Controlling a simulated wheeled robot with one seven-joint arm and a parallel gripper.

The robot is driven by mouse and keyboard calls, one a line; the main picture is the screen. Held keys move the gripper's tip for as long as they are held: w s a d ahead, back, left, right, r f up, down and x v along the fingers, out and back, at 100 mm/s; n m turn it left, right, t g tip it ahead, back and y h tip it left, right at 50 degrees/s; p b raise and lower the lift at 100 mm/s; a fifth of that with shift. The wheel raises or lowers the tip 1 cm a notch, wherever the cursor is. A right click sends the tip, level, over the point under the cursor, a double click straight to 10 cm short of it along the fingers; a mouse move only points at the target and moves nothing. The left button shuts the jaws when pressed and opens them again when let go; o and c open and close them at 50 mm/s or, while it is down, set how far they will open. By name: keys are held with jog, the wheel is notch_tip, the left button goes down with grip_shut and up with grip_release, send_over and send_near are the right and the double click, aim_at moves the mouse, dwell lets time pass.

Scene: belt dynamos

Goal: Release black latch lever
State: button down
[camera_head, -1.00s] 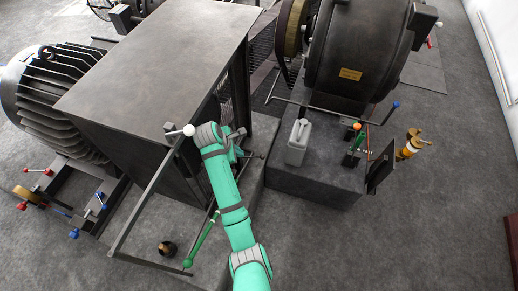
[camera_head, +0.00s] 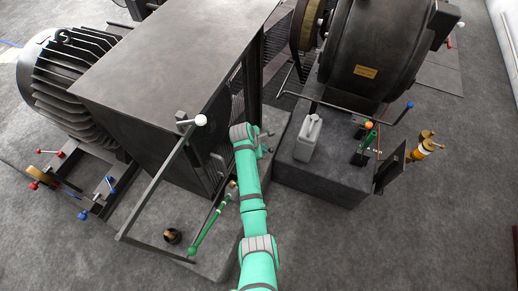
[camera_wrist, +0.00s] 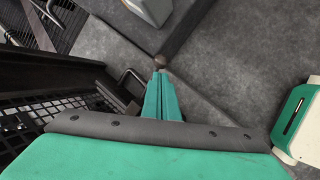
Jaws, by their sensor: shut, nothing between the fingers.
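In the head view my gripper (camera_head: 264,140) is small and partly hidden by my teal arm, beside the right side of the dark cabinet (camera_head: 180,65). The lever cannot be made out clearly there.
A long bar with a white ball (camera_head: 200,120) crosses the cabinet's front corner. A green lever (camera_head: 208,229) stands left of my arm. A grey canister (camera_head: 307,138) and an orange-knobbed green lever (camera_head: 367,142) stand on the right plinth. Mesh (camera_wrist: 45,112) lies left in the wrist view. Floor (camera_head: 340,245) is clear lower right.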

jog(key=shift+w+d+f, duration=0.15)
jog(key=shift+w+d, duration=0.05)
jog(key=shift+d, duration=0.05)
jog(key=shift+s+d+f, duration=0.25)
jog(key=shift+d+f, duration=0.4)
jog(key=shift+d, duration=0.1)
jog(key=shift+r, duration=0.2)
